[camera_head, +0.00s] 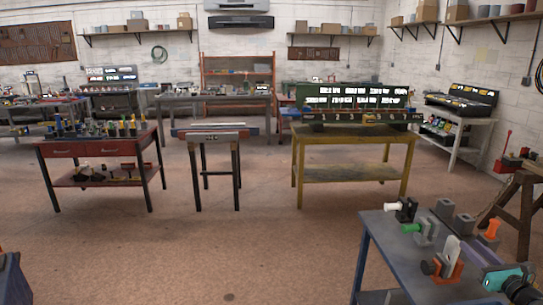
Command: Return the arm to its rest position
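My gripper is not in view, and I can see no part of my arm that I am sure of. The near workbench (378,262) at the lower right has a blue-grey top and carries several small fixtures. Among them are a grey one with a white piece (402,208), a grey one with a green piece (422,231) and an orange one with a pale upright piece (448,262). A teal and black item (512,280) at the bottom right corner is partly cut off, and I cannot tell what it is.
A red bench (70,147), a narrow stand (212,134) and a yellow bench (345,136) stand across the middle. A brown wooden trestle (515,200) is at the right. The brown floor (220,255) in front is clear. A blue-grey edge (12,280) shows at lower left.

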